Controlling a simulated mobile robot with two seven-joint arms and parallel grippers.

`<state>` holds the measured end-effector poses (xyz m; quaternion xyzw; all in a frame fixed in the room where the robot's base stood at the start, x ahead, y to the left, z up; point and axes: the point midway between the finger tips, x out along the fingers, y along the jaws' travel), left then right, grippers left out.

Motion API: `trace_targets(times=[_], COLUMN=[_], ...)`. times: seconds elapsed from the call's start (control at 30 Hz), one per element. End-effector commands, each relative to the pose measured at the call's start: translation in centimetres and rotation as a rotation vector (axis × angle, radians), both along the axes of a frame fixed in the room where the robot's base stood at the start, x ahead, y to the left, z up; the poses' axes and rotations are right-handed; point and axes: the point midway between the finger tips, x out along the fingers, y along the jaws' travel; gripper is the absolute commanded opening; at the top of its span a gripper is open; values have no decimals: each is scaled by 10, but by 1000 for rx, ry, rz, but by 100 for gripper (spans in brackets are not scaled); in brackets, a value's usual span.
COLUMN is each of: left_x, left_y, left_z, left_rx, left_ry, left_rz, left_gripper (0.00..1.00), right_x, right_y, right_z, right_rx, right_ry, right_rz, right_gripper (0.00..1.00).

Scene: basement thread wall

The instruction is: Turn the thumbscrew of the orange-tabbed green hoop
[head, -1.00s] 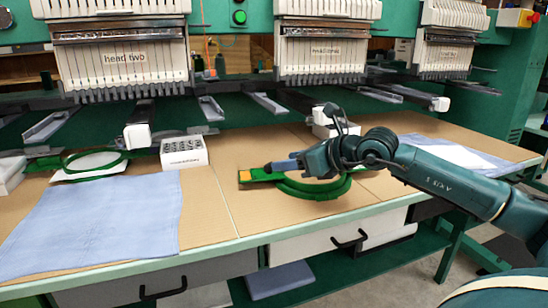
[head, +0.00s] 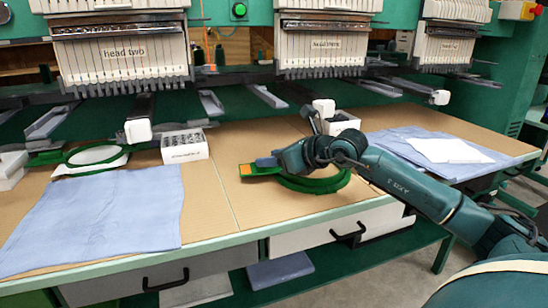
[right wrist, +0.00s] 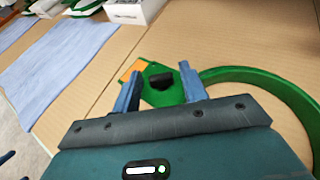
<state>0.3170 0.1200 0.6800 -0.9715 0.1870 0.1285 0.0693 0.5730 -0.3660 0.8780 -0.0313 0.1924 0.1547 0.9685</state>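The green hoop (head: 325,186) lies on the tan tabletop, with an orange tab (head: 246,170) at its left end. In the right wrist view the hoop (right wrist: 262,80) curves off to the right, and its green bracket carries the orange tab (right wrist: 131,69) and a black thumbscrew (right wrist: 162,77). My right gripper (right wrist: 160,90) is open, its two blue fingers apart with the thumbscrew showing between them and a gap on each side. In the head view my right gripper (head: 268,162) is over the bracket and hides the thumbscrew. My left gripper is not in view.
Another green hoop (head: 98,158) lies at the left beside a white box of small parts (head: 184,146). Blue cloth (head: 110,215) covers the front left; more cloth with a white sheet (head: 450,151) lies at right. Machine heads (head: 120,55) overhang the back.

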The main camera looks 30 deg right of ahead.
Motion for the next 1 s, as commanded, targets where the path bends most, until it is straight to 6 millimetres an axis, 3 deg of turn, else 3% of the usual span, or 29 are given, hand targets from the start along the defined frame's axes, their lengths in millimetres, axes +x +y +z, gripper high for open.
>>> trace_targets(times=[0.47,0.77,1.0], left_x=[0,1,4], left_y=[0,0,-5], left_z=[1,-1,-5], left_rx=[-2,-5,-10], left_ry=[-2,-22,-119], left_rz=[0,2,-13], left_gripper=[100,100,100], right_x=[0,-1,-1], right_y=[0,1,5], right_z=[0,-1,-3], right_rx=[0,-1,3], right_ry=[0,-1,-5], right_rz=[0,-37,-169], right_gripper=[4,4,4])
